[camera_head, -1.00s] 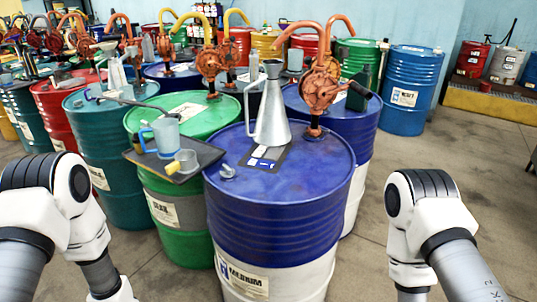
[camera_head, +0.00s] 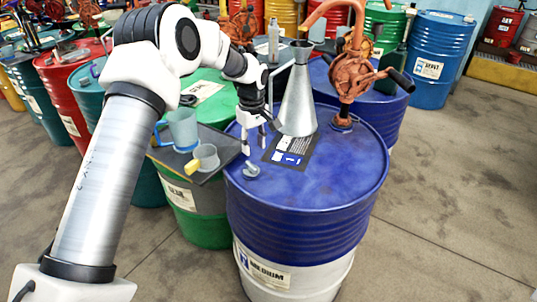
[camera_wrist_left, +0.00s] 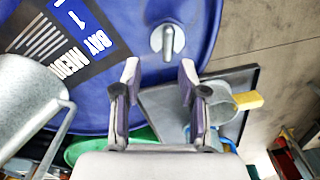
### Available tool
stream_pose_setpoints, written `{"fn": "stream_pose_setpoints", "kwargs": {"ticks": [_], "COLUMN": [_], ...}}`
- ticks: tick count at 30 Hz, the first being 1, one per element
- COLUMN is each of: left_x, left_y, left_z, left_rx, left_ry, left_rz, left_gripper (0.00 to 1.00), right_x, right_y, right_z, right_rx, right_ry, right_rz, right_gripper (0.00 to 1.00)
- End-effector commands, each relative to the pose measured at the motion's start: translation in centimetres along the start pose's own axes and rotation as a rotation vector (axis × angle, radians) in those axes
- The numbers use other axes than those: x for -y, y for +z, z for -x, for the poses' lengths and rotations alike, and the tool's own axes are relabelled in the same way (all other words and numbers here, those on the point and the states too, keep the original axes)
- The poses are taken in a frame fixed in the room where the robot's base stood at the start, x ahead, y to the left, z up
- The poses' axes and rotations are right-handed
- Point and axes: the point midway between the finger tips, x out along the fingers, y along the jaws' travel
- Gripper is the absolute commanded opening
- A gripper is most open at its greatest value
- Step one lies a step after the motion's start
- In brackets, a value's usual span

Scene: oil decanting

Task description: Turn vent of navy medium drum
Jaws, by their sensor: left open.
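The navy medium drum (camera_head: 310,205) stands upright in front of me, blue above and white below, with a MEDIUM label. Its vent (camera_head: 251,169), a small grey fitting with a lever, sits near the left front edge of the lid. My left gripper (camera_head: 259,138) points down over the lid, just behind the vent, open and empty. In the left wrist view the vent (camera_wrist_left: 168,40) lies ahead of the fingertips (camera_wrist_left: 160,70), roughly between their lines and apart from them. My right gripper is out of view.
A metal funnel can (camera_head: 298,100) stands on a dark label card (camera_head: 290,150), close beside my gripper. An orange pump (camera_head: 352,75) rises behind. A tray (camera_head: 222,150) with a blue jug (camera_head: 183,130) and a small cup (camera_head: 207,157) is left. The lid's right front is clear.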

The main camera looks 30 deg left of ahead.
Motion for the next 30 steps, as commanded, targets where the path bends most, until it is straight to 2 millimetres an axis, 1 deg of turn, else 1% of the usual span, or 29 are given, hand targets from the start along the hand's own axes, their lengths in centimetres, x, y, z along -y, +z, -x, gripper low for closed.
{"fn": "stream_pose_setpoints", "kwargs": {"ticks": [2, 5, 9, 13, 16, 22, 23, 24, 26, 30], "left_x": [0.0, 0.1, 0.1, 0.1, 0.0, 0.0, 0.0, 0.0, 0.0, 0.1], "left_y": [0.0, 0.1, 0.1, 0.1, 0.1, 0.1, 0.1, 0.1, 0.1, 0.1], "left_z": [-0.6, -2.1, -4.9, -6.9, -7.6, -7.8, -7.8, -7.8, -7.8, -7.8], "left_rx": [0.001, 0.002, 0.002, 0.001, 0.001, 0.000, 0.000, 0.000, 0.000, 0.001], "left_ry": [-0.002, -0.003, -0.003, -0.002, 0.000, 0.000, 0.000, 0.000, 0.000, -0.001], "left_rz": [0.000, 0.000, 0.000, -0.001, -0.002, -0.002, -0.002, -0.002, -0.002, -0.002], "left_gripper": [0.42, 0.42, 0.42, 0.42, 0.42, 0.42, 0.35, 0.20, 0.00, 0.00], "right_x": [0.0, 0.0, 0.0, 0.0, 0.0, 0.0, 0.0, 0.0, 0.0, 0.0], "right_y": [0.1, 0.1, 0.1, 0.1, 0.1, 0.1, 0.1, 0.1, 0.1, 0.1], "right_z": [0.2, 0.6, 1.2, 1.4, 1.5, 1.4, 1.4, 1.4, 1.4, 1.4], "right_rx": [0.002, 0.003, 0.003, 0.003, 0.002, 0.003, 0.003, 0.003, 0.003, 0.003], "right_ry": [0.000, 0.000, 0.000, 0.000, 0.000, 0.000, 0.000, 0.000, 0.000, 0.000], "right_rz": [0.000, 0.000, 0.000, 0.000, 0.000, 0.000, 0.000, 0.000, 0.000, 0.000], "right_gripper": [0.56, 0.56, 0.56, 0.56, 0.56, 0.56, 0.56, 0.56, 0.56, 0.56]}}
